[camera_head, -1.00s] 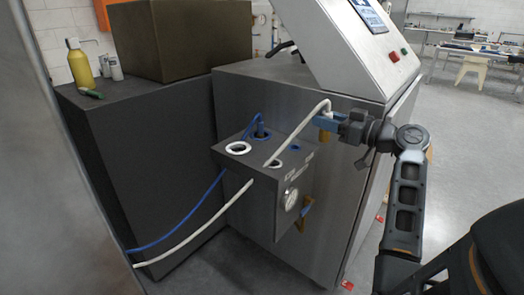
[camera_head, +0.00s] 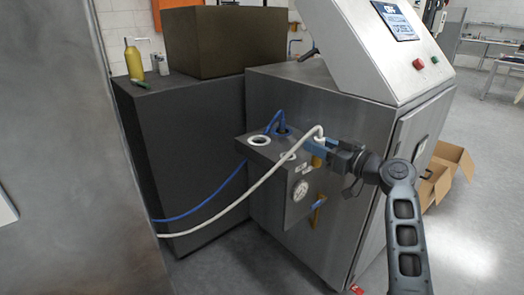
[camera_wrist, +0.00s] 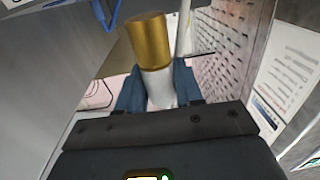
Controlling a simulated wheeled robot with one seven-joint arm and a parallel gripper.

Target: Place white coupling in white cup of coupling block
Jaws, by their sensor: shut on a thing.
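My gripper (camera_head: 319,147) is shut on the white coupling, which has a brass end pointing down (camera_head: 317,161). In the wrist view the coupling's white body (camera_wrist: 159,88) sits between the blue fingers, with the brass end (camera_wrist: 147,42) sticking out free. The white hose (camera_head: 240,198) arches up to the coupling. The coupling block (camera_head: 268,153) is left of the gripper. Its top has a white-rimmed cup (camera_head: 258,140) and another pale ring (camera_head: 289,156), partly behind the hose. A blue coupling (camera_head: 282,130) stands at the back. The brass end appears apart from both rings.
A steel washer cabinet (camera_head: 347,115) with a screen stands behind the block. A gauge (camera_head: 300,190) is on the block's front. A blue hose (camera_head: 205,205) runs down left. A dark cabinet (camera_head: 190,150) carries a yellow bottle (camera_head: 133,60). An open cardboard box (camera_head: 445,175) is at the right.

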